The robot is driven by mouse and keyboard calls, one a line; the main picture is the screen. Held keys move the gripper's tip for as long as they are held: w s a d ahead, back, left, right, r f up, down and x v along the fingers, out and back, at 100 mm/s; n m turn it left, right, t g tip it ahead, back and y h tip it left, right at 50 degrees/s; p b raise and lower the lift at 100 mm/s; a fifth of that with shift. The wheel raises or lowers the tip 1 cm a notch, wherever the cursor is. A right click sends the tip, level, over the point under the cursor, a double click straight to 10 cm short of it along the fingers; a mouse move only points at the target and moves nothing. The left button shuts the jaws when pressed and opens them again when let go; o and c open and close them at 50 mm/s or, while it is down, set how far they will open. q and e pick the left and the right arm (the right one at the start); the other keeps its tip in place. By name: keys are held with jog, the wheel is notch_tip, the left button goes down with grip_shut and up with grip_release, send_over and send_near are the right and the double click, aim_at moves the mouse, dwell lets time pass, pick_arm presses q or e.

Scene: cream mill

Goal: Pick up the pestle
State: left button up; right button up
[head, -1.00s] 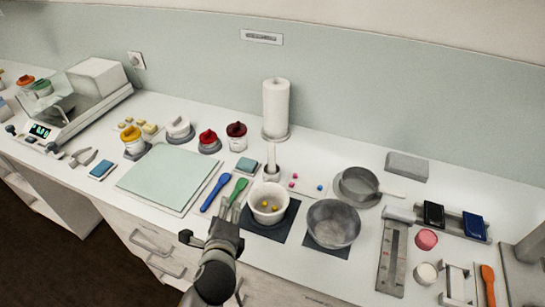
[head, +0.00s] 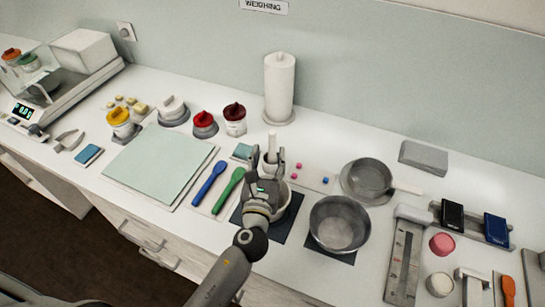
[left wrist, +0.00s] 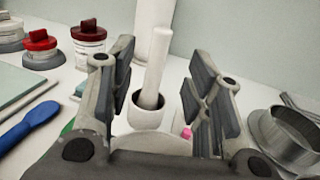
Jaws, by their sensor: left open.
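The pestle (head: 272,143) is a white rod standing upright in a small white holder (left wrist: 146,115) behind the white mortar bowl (head: 284,196). In the left wrist view the pestle (left wrist: 154,68) shows between my fingers, a little beyond them. My left gripper (head: 268,160) is open above the mortar, which it partly hides in the head view. In the left wrist view my left gripper (left wrist: 150,85) has one finger on each side of the pestle, and I cannot tell that either touches it. My right gripper is not in view.
A paper towel roll (head: 279,88) stands behind the pestle. A metal bowl (head: 340,223) and a sieve (head: 369,180) are to the right. Blue (head: 208,184) and green (head: 229,190) spatulas lie to the left, beside a pale board (head: 158,165). Small pink and blue pieces lie right of the holder.

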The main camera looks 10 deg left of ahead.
aim_at(272, 141)
pick_arm(q)
jog(key=shift+w+a+p, duration=0.1)
jog(key=shift+w+p, duration=0.4)
jog(key=shift+w, duration=0.15)
jog(key=shift+w+f, duration=0.1)
jog(key=shift+w, duration=0.3)
jog(key=shift+w+f, duration=0.1)
jog(key=shift+w, duration=0.45)
jog(key=shift+w+a, duration=0.1)
jog(key=shift+w, duration=0.25)
jog(key=w, duration=0.3)
jog(key=shift+w+a+p, duration=0.1)
jog(key=shift+p, duration=0.25)
jog(key=shift+w, duration=0.4)
jog(key=shift+s, duration=0.1)
jog(key=c, duration=0.4)
grip_shut()
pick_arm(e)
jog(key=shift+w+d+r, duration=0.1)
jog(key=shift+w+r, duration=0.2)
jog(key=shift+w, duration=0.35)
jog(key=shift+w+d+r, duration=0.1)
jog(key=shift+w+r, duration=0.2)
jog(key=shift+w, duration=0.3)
